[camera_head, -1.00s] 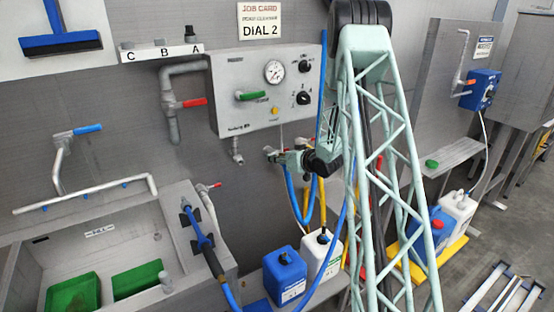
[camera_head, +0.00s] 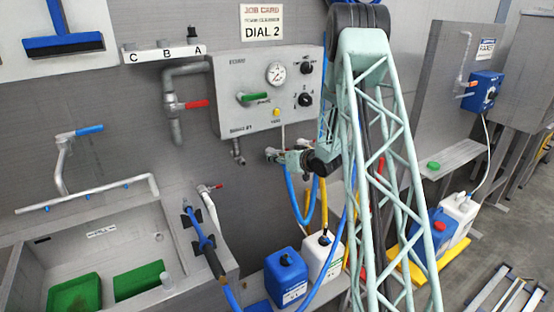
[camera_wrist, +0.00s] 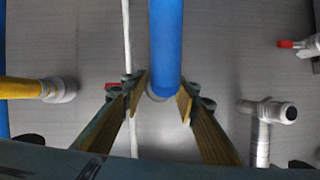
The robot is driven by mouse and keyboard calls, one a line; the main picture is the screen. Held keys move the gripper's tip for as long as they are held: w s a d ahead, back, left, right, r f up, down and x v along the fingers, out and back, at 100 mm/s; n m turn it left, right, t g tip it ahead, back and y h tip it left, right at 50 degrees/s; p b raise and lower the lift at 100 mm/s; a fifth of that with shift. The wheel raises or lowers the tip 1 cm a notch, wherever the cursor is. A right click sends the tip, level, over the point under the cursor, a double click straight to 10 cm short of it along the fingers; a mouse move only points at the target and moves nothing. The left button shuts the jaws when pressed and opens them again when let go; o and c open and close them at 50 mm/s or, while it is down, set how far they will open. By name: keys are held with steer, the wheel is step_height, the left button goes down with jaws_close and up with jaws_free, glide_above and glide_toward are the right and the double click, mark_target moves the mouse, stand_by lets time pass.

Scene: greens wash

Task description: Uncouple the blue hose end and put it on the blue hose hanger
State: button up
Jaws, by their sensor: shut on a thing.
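My gripper (camera_wrist: 162,98) is shut on the blue hose end (camera_wrist: 158,95), with one finger on each side of its grey collar. The blue hose (camera_wrist: 166,40) runs from it to the top of the wrist view. In the head view my gripper (camera_head: 278,156) is small, below the control panel, and partly hidden by my arm. Blue hose (camera_head: 291,196) hangs in a loop below it. I cannot make out the blue hose hanger for certain.
A yellow hose (camera_wrist: 20,88) with a grey end lies left in the wrist view. A grey pipe fitting (camera_wrist: 270,112) and a red-handled valve (camera_wrist: 290,43) stand right. Below the panel (camera_head: 240,110) are a blue jug (camera_head: 286,278) and a white jug (camera_head: 322,255). A sink (camera_head: 205,258) is left.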

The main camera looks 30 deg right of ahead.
steer(key=shift+w, duration=0.2)
steer(key=o, duration=1.1)
steer(key=shift+v, duration=5.95)
steer(key=shift+r, duration=0.15)
